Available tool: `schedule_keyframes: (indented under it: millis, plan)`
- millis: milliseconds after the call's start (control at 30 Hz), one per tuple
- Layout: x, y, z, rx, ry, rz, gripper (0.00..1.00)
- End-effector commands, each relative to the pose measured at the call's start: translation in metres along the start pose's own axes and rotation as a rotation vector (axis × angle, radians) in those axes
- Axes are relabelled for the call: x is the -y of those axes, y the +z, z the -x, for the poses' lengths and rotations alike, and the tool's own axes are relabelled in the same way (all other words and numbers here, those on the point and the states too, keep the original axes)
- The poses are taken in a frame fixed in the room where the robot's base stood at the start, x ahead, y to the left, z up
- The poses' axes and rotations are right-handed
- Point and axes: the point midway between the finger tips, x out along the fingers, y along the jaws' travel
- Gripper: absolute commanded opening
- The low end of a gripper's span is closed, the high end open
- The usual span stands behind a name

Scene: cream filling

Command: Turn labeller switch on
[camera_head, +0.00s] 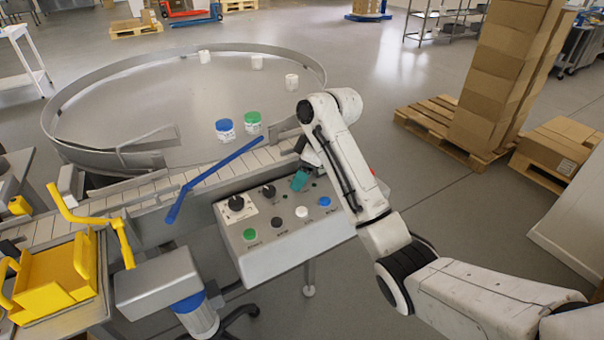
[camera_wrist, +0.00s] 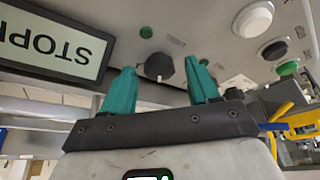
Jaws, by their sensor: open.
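The grey control panel (camera_head: 290,242) carries black rotary switches, one at its left (camera_head: 236,203) and one beside it (camera_head: 268,190). Their labels are too small to read, so I cannot tell which is the labeller switch. My gripper (camera_head: 299,181), with teal fingers, is at the panel's upper right part and hides what lies under it. In the wrist view, the open fingers (camera_wrist: 161,78) are on either side of a black rotary switch (camera_wrist: 159,65), with a visible gap on each side. A small green lamp (camera_wrist: 146,32) is near that switch.
The panel has green (camera_head: 249,234), black, white (camera_head: 301,211) and blue (camera_head: 324,202) buttons along its front. A display (camera_wrist: 50,42) reading "STOPP…" shows upside down in the wrist view. Behind are a conveyor, a blue rail (camera_head: 210,180) and a round table (camera_head: 160,100) with jars.

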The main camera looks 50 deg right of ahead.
Motion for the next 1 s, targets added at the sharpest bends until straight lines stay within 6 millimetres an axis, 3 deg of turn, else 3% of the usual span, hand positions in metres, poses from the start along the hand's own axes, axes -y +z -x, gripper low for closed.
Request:
schedule_keyframes:
  millis: [200,767,1000]
  plan:
    - [0.0,0.0001,-0.0001,0.0,0.0,0.0,0.58]
    - [0.0002,0.0002,0.0,0.0,0.0,0.0,0.06]
    - [0.0008,-0.0003,0.0012,0.001,0.006,-0.02,0.05]
